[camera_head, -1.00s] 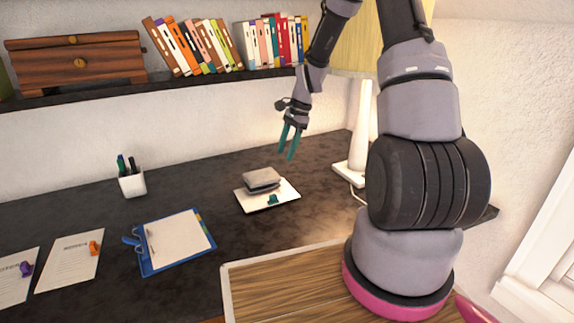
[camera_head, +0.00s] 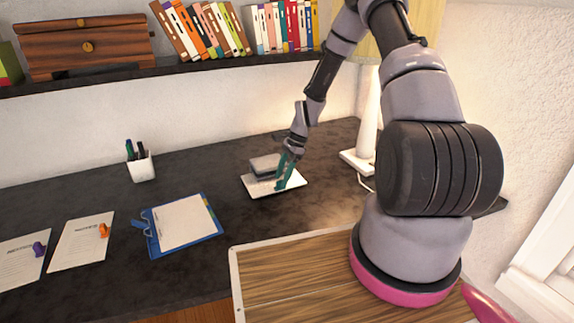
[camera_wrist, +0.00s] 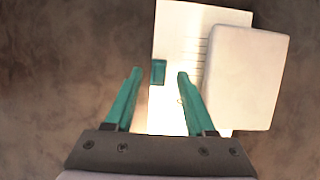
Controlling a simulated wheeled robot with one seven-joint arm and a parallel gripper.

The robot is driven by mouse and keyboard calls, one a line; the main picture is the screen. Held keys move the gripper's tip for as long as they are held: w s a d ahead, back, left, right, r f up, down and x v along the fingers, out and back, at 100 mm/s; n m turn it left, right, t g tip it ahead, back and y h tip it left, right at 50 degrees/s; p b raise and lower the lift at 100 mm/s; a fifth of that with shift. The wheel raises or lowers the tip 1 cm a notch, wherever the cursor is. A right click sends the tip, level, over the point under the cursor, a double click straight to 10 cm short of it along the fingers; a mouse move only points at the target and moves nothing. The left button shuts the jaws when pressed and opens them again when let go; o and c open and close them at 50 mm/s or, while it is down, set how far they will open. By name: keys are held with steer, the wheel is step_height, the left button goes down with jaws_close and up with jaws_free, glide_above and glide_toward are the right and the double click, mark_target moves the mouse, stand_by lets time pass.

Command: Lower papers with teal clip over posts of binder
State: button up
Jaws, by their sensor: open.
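The white papers (camera_head: 291,186) lie on the dark desk beside the lamp, partly under a grey block. Their teal clip (camera_wrist: 158,71) shows between my fingertips in the wrist view; in the head view my fingers cover it. My gripper (camera_head: 283,186) has teal fingers and is open, just above the papers. It also shows in the wrist view (camera_wrist: 159,72), with a finger on either side of the clip. I cannot tell whether the fingers touch the papers. The blue binder (camera_head: 216,232) lies open at the middle front of the desk, with its posts (camera_head: 142,226) on its left edge.
A grey block (camera_head: 264,165) rests on the papers. A sheet with an orange clip (camera_head: 80,243) and one with a purple clip (camera_head: 22,262) lie left of the binder. A white pen cup (camera_head: 141,168) stands behind it. A lamp (camera_head: 366,125) stands right of the papers.

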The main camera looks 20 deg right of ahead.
steer(key=shift+a+f, duration=0.25)
steer(key=shift+f, duration=0.35)
jaws_close()
steer(key=shift+s+d, duration=0.25)
steer(key=shift+s, duration=1.2)
steer(key=shift+s+d, duration=0.25)
steer(key=shift+s, duration=1.15)
steer(key=shift+s+d, duration=0.25)
steer(key=shift+s, duration=1.2)
jaws_free()
